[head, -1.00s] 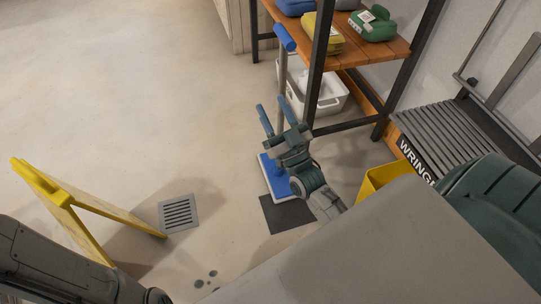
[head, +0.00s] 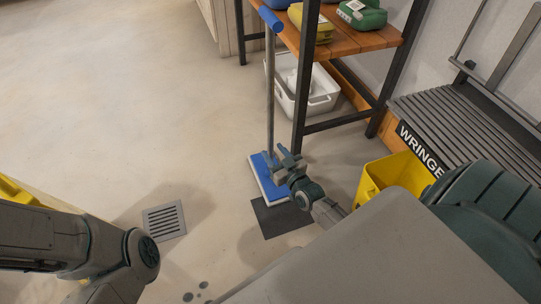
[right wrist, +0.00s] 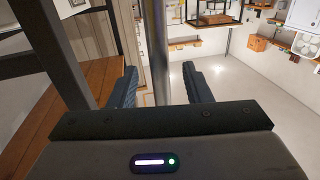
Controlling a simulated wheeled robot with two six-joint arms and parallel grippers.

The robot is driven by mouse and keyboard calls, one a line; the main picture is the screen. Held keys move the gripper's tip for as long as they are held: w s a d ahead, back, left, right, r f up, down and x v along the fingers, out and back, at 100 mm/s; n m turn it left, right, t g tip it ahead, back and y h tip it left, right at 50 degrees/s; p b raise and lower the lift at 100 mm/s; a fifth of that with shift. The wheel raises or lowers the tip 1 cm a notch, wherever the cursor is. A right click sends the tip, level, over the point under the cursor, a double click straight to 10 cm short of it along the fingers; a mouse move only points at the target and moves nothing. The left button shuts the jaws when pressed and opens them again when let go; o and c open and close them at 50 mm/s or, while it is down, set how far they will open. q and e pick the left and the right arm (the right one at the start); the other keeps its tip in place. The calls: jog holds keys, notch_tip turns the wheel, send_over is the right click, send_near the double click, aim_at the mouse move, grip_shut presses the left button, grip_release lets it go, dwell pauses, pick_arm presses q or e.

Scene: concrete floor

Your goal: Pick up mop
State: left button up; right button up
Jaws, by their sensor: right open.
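The mop stands upright in the head view, with a grey pole (head: 270,95), a blue grip (head: 270,19) at the top and a flat blue-and-white mop head (head: 263,183) on the floor. My right gripper (head: 278,157) is open beside the low part of the pole, just above the mop head. In the right wrist view the pole (right wrist: 158,50) passes between the two open fingers (right wrist: 160,86), touching neither; its depth relative to the fingertips is unclear. My left arm shows at lower left, but its gripper is out of view.
A wooden shelf (head: 345,42) with dark posts and bottles stands right behind the mop, above a white bin (head: 318,90). A yellow wringer bucket (head: 375,176) is to the right. A dark mat (head: 280,218) and floor drain (head: 164,221) lie in front. Floor at left is clear.

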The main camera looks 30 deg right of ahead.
jog(key=w, duration=0.1)
jog(key=w+b, duration=0.2)
jog(key=w, duration=0.1)
jog(key=shift+d+f, duration=0.1)
jog(key=shift+f, duration=0.2)
jog(key=shift+w+r, duration=0.15)
jog(key=shift+w, duration=0.25)
grip_shut()
jog(key=shift+r, duration=0.1)
